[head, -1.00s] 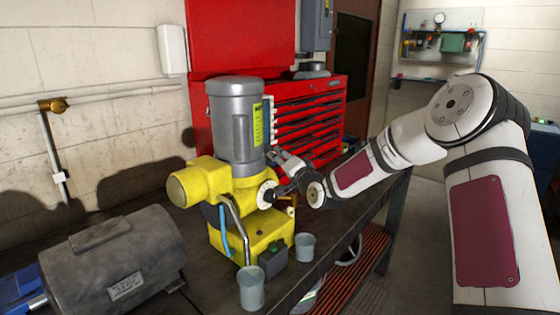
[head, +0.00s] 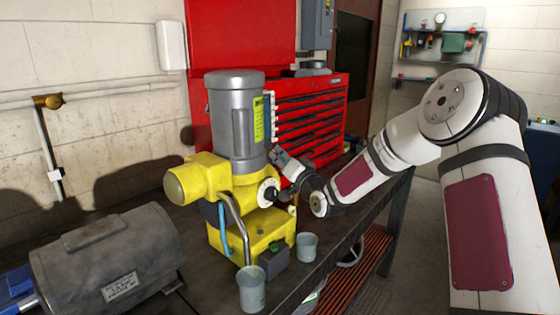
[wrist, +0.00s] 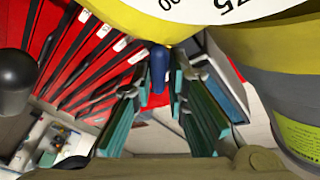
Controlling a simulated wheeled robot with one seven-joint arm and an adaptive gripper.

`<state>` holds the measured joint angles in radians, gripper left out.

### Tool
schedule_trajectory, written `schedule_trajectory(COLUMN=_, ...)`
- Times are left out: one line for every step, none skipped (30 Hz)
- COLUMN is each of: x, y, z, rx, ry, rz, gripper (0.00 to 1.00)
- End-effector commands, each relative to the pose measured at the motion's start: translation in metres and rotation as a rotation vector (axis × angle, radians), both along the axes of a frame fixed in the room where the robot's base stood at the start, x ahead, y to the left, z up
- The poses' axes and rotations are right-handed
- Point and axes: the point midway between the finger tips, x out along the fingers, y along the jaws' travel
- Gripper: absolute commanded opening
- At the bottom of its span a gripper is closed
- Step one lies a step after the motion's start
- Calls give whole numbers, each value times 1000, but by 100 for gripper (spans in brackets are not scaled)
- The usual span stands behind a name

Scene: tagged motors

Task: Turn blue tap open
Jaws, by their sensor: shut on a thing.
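The blue tap (wrist: 160,62) shows in the wrist view as a small blue handle below the edge of a large yellow body. My gripper (wrist: 159,88) has its two green-lined fingers on either side of this handle and is shut on it. In the head view my gripper (head: 278,160) is at the right side of the yellow and grey motor unit (head: 235,140). The tap cannot be made out there, as my gripper and wrist cover that spot.
A grey motor (head: 110,260) lies at the left of the dark bench. Two grey cups (head: 251,290) stand near the front of the yellow base. A red tool chest (head: 325,105) stands behind. The aisle right of the bench has free floor.

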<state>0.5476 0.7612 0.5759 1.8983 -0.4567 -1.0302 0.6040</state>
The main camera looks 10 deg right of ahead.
Motion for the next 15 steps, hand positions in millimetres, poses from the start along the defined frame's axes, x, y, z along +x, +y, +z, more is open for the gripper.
schedule_trajectory(x=2, y=-2, z=-8, rx=-39, ry=-18, rz=-3, gripper=0)
schedule_trajectory(x=2, y=-2, z=-8, rx=-61, ry=-34, rz=-2, gripper=0)
schedule_trajectory(x=2, y=-2, z=-8, rx=-93, ry=-57, rz=-3, gripper=0)
schedule_trajectory(x=2, y=-2, z=-8, rx=-116, ry=-73, rz=-4, gripper=0)
schedule_trajectory(x=2, y=-2, z=-8, rx=-138, ry=-91, rz=-4, gripper=0)
schedule_trajectory(x=2, y=-2, z=-9, rx=-169, ry=-112, rz=-4, gripper=0)
schedule_trajectory(x=2, y=-2, z=-9, rx=-190, ry=-127, rz=-4, gripper=0)
schedule_trajectory(x=2, y=-3, z=-9, rx=-212, ry=-143, rz=-5, gripper=0)
schedule_trajectory(x=2, y=-3, z=-9, rx=-239, ry=-162, rz=-5, gripper=0)
schedule_trajectory(x=2, y=-3, z=-9, rx=-259, ry=-178, rz=-4, gripper=0)
schedule_trajectory(x=2, y=-3, z=-9, rx=-279, ry=-191, rz=-4, gripper=0)
schedule_trajectory(x=2, y=-3, z=-9, rx=-304, ry=-208, rz=-5, gripper=0)
schedule_trajectory(x=2, y=-3, z=-9, rx=-320, ry=-221, rz=-6, gripper=0)
schedule_trajectory(x=2, y=-3, z=-9, rx=-338, ry=-234, rz=-6, gripper=0)
schedule_trajectory(x=2, y=-3, z=-9, rx=-360, ry=-248, rz=-5, gripper=0)
